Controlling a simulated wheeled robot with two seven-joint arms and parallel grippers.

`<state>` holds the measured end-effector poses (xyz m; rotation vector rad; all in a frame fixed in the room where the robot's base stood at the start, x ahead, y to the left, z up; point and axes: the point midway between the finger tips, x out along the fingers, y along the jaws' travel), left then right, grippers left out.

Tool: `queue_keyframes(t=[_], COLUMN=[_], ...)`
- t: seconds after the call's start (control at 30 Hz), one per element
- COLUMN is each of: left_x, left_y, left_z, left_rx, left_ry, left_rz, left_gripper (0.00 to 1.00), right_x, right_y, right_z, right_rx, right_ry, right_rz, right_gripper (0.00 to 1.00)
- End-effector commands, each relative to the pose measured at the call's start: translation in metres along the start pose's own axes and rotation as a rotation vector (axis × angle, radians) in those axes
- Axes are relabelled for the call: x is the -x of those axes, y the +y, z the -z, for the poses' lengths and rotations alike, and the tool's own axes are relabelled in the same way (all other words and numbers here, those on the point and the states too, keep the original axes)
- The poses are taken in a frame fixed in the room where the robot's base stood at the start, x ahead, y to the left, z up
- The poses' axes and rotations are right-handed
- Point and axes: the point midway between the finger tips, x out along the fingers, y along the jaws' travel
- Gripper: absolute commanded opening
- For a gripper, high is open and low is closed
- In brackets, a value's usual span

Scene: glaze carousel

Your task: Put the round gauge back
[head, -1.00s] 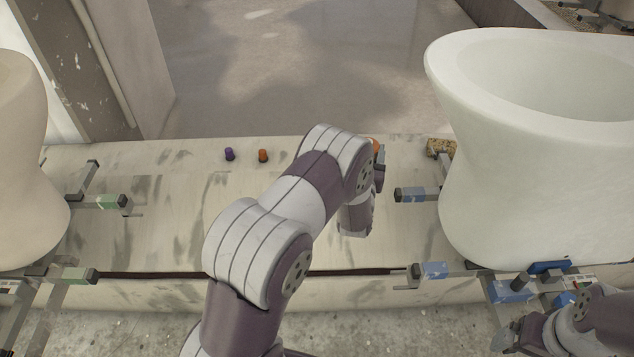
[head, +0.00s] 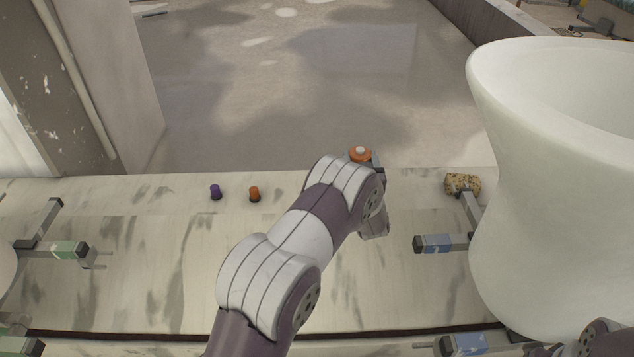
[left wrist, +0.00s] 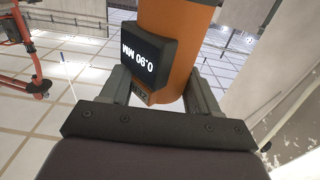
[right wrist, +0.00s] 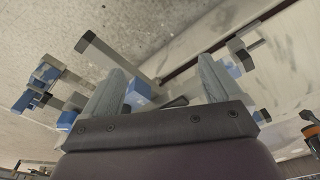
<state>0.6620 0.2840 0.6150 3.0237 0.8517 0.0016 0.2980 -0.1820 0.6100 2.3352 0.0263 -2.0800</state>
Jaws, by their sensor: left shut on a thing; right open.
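The round gauge (left wrist: 172,45) is an orange cylinder with a dark display box reading 0.90 mm. My left gripper (left wrist: 160,92) is shut on it, a finger on each side. In the head view the gauge (head: 360,155) shows as an orange top with a pale cap behind my left wrist, near the far edge of the bench; my arm hides its lower part. My right gripper (right wrist: 160,88) is open and empty, close to grey brackets with blue pads. In the head view only part of my right arm shows at the bottom right.
A large white vessel (head: 540,200) stands at the right, with blue-padded bracket arms (head: 435,243) beside it. A sponge (head: 462,184), a purple plug (head: 215,192) and an orange plug (head: 254,194) sit on the pale bench (head: 150,275). A green-padded bracket (head: 65,250) is at the left.

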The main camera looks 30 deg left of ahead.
Motion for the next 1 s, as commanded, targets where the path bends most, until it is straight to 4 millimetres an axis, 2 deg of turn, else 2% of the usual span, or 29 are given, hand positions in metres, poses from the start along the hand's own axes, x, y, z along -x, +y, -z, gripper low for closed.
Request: queue_keyframes(t=[0.13,0.3,0.4,0.5,0.63,0.8,1.0], left_x=[-0.01,-0.033,-0.044,-0.051,-0.053,-0.053,-0.053], left_y=[-0.02,-0.066,-0.087,-0.1,-0.104,-0.104,-0.103], left_z=[-0.019,-0.051,-0.064,-0.07,-0.08,-0.112,-0.11], left_rx=[-0.001,0.0,0.001,0.0,0.0,0.0,0.0], left_ry=[-0.001,-0.001,0.001,0.001,-0.001,0.0,0.001], left_rz=[0.005,0.006,0.004,0.002,0.0,-0.001,-0.001], left_gripper=[0.19,0.19,0.19,0.19,0.19,0.19,0.19], right_x=[-0.014,-0.037,-0.047,-0.051,-0.057,-0.077,-0.074], right_y=[0.0,0.0,0.0,0.0,0.0,0.0,0.0], right_z=[-0.002,-0.005,-0.006,-0.006,-0.007,-0.009,-0.009], right_rx=[0.0,0.0,0.0,0.0,0.0,0.0,0.0], right_ry=[0.0,-0.001,-0.001,-0.001,0.0,-0.001,0.0], right_rz=[0.0,0.0,0.0,0.0,0.0,0.0,0.0], right_gripper=[0.92,0.92,0.92,0.92,0.92,0.92,0.92])
